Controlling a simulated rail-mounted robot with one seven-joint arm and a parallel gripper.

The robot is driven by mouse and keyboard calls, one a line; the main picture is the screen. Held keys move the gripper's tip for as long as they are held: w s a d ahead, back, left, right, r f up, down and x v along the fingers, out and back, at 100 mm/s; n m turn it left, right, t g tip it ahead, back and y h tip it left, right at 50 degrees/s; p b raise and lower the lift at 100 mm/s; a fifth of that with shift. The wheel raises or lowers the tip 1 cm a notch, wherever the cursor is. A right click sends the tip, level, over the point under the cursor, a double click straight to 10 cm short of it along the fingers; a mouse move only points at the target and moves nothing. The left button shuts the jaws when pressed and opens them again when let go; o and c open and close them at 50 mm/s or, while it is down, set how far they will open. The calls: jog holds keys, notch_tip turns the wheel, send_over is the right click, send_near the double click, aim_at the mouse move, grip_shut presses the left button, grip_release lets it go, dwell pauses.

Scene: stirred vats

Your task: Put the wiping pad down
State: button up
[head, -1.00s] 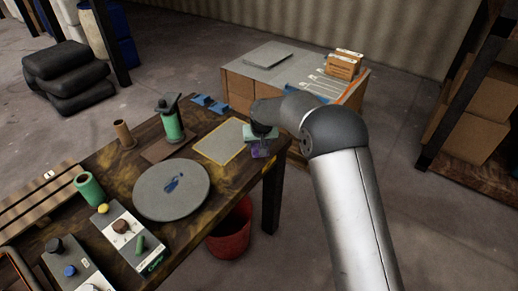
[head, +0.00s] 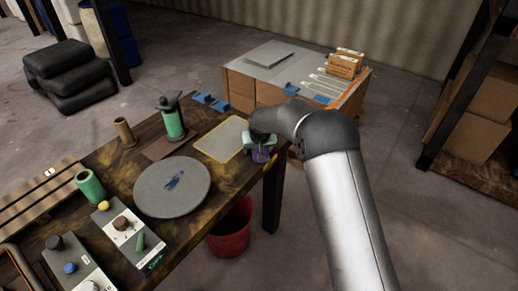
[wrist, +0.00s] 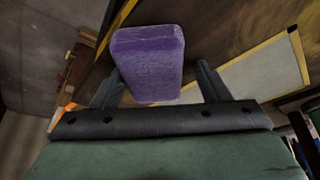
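The wiping pad is a purple block (wrist: 148,62), seen close up in the wrist view between the fingers of my gripper (wrist: 160,80). A gap shows between the pad and the right finger; the pad's left side is near or against the left finger. In the head view the pad (head: 261,155) is a small purple patch below my gripper (head: 262,143), by the right end of the wooden table (head: 215,188). My gripper looks open around the pad. Whether the pad rests on the table cannot be told.
A pale yellow-edged sheet (head: 222,139) lies just left of my gripper. A grey round disc (head: 172,195) with a blue smear lies further left. A red bucket (head: 230,235) stands below the table edge. A box-supported bench (head: 270,72) stands behind.

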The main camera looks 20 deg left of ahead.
jog(key=shift+w+d+f, duration=0.1)
jog(key=shift+d+f, duration=0.45)
jog(key=shift+d, duration=0.2)
jog(key=shift+r, duration=0.1)
jog(key=shift+r+p, duration=0.3)
jog(key=shift+p, duration=0.15)
jog(key=a+v, duration=0.1)
jog(key=v, duration=1.1)
jog(key=shift+r+b, duration=0.25)
jog(key=shift+b, duration=0.15)
jog(key=shift+d, duration=0.2)
